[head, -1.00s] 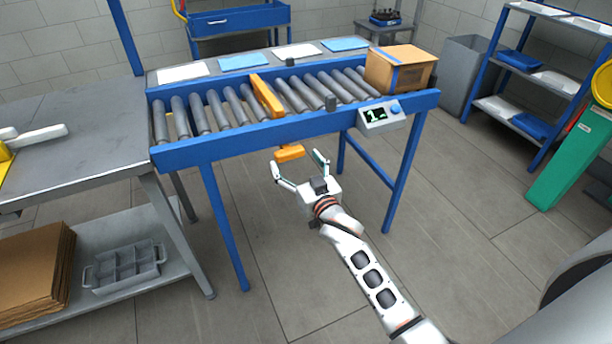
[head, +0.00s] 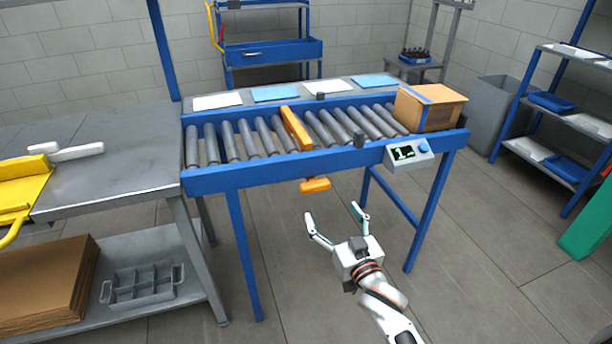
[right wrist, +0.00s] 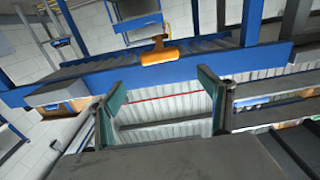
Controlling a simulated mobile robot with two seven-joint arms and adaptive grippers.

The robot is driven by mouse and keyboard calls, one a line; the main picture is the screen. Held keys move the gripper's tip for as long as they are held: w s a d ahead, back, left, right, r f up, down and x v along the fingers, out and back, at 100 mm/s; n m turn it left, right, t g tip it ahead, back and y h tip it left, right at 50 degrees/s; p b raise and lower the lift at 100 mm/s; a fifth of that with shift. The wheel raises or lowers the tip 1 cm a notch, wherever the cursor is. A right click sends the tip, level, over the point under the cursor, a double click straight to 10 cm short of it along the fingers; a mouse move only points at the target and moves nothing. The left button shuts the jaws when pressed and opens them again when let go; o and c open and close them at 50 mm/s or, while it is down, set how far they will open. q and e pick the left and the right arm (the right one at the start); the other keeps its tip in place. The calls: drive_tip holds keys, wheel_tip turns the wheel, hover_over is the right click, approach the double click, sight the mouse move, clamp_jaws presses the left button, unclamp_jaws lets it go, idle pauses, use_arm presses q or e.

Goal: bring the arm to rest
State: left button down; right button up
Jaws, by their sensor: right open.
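My right gripper (head: 337,226) is open and empty in the head view. It is in front of the blue roller conveyor (head: 300,158), apart from it and lower than its front rail. In the right wrist view its two fingers (right wrist: 158,105) stand wide apart with nothing between them. An orange handle (head: 315,185) hangs below the conveyor's front rail, just beyond the fingertips; it also shows in the right wrist view (right wrist: 160,56). My left gripper is not in view.
A cardboard box (head: 430,107) sits at the conveyor's right end, above a small control panel (head: 409,154). A grey table (head: 110,165) stands at the left, with flat cardboard (head: 45,285) and a grey crate (head: 142,287) on its lower shelf. Floor right of my arm is clear.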

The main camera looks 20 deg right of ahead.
use_arm(q)
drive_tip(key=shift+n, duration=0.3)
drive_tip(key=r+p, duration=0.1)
drive_tip(key=p, duration=0.1)
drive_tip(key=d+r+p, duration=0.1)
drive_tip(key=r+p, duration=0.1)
drive_tip(key=p, duration=0.1)
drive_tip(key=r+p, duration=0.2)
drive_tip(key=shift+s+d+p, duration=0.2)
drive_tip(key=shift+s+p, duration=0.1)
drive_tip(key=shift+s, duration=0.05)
use_arm(e)
drive_tip(key=s+a+f+n+g, duration=0.1)
drive_tip(key=s+f, duration=0.3)
drive_tip(key=s, duration=0.6)
drive_tip(key=s+a+f+n+g+y, duration=0.1)
drive_tip(key=s+f+g, duration=0.3)
drive_tip(key=s, duration=0.6)
drive_tip(key=s+a+f+n+g+y, duration=0.1)
drive_tip(key=s+a+f+n+g, duration=0.1)
drive_tip(key=s+f, duration=0.4)
drive_tip(key=s, duration=0.4)
drive_tip(key=shift+s, duration=0.25)
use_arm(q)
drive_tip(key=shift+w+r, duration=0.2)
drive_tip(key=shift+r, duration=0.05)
use_arm(e)
drive_tip(key=shift+a, duration=0.1)
